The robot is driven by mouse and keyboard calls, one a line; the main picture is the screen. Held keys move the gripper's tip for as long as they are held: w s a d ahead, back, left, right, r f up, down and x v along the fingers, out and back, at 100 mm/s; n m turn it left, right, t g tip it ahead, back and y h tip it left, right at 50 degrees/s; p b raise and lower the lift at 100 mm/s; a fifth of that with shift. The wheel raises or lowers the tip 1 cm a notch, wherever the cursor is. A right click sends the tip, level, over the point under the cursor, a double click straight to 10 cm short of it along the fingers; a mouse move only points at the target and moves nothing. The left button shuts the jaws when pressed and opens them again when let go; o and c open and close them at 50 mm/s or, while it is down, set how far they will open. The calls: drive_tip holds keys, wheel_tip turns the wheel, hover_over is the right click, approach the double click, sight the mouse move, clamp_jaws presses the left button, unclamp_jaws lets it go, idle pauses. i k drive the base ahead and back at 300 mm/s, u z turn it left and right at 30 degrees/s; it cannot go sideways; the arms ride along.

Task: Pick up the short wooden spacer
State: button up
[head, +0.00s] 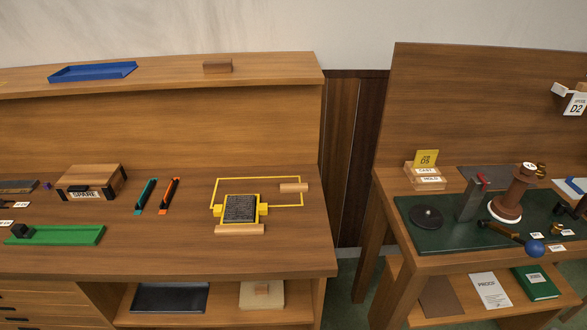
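A short light-wood piece (293,188), which looks like the short wooden spacer, lies at the right side of a yellow frame (260,179) on the left bench. It seems to overlap or touch the frame's right bar; I cannot tell which. My gripper is not in view.
Orange (169,195) and teal (146,196) tools lie left of the frame, beside a wooden box marked SPARE (92,183). A brown block (217,66) sits on the upper shelf. The bench (290,250) is clear in front of the frame. A gap separates the right bench.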

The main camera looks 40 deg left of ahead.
sight(287, 188)
drive_tip(key=u, duration=0.8)
drive_tip(key=i, duration=0.7)
drive_tip(key=u, duration=1.15)
drive_tip(key=i, duration=0.2)
drive_tip(key=u, duration=0.1)
